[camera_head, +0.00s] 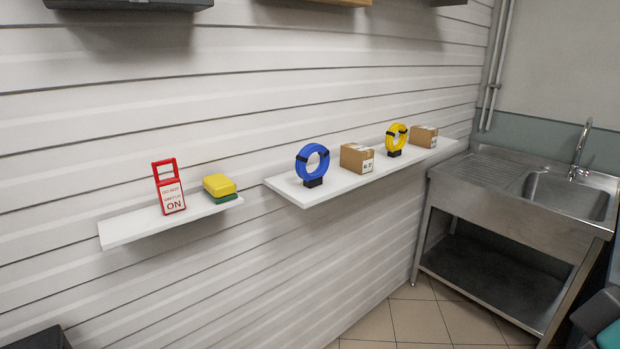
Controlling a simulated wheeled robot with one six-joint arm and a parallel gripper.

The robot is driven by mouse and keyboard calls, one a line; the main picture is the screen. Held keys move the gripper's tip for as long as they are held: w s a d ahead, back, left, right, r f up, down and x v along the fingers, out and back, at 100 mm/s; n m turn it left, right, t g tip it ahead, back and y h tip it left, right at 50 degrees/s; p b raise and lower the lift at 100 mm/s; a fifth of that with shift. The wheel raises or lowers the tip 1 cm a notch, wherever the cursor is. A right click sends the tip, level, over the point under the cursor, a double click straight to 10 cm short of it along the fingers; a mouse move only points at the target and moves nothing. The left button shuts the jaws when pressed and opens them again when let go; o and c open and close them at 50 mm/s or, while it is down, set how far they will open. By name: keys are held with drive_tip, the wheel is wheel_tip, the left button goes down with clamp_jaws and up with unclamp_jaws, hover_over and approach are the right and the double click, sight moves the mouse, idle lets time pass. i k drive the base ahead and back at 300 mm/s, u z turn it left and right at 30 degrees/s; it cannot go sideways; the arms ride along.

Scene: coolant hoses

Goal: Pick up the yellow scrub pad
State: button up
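The yellow scrub pad (219,184) lies at the right end of the small white wall shelf (125,230). A green layer (224,198) shows beneath it. I cannot tell whether that is part of the pad or a separate pad under it. My gripper is not in view, and nothing is seen touching the pad.
A red-framed sign (173,198) reading "ON" stands left of the pad. A longer shelf (310,196) to the right holds a blue hose coil (302,162), a yellow hose coil (390,138) and two cardboard boxes (357,158). A steel sink (568,193) stands at the right.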

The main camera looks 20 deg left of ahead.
sight(220, 189)
drive_tip(key=z, duration=0.2)
drive_tip(key=i, duration=1.2)
drive_tip(key=u, duration=2.6)
